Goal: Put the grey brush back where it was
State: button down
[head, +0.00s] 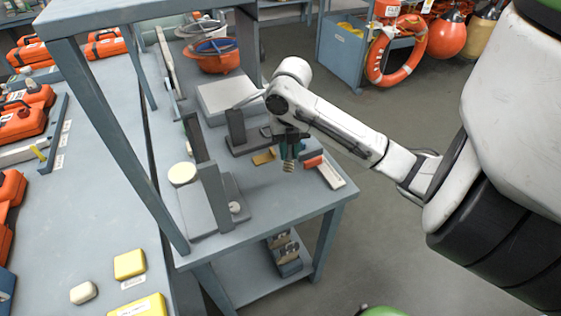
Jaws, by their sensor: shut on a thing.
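My gripper (290,146) is above the right part of the grey workbench (290,214), pointing down. It is shut on a small, ridged, grey-beige thing (289,167) that hangs below the jaws. It looks like the grey brush, though it is too small to be sure. The held thing appears just above the bench top, between a tan block (263,156) and an orange block (313,161). I cannot tell whether it touches the bench. The jaw tips are partly hidden by the arm and the held thing.
A pale strip (331,174) lies near the bench's right edge. Dark upright stands (237,126) and (208,165) rise left of my gripper. A grey box (222,98) sits behind. The front bench top is clear. A bench post (118,140) stands left.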

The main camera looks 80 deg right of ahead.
jog(key=shift+w+d+f+p, duration=0.1)
jog(key=shift+w+f+p, duration=0.25)
jog(key=shift+f, duration=0.65)
jog(key=shift+w+a+f+p, duration=0.15)
jog(key=shift+w+f, duration=0.3)
jog(key=shift+f, duration=0.55)
jog(key=shift+w+d+f+p, duration=0.15)
jog(key=shift+w+f+p, duration=0.2)
jog(key=shift+f, duration=0.65)
jog(key=shift+f, duration=0.1)
jog(key=c, duration=1)
grip_release()
jog(key=shift+o, duration=0.2)
notch_tip(320, 180, up, 12)
jog(key=shift+b, duration=0.4)
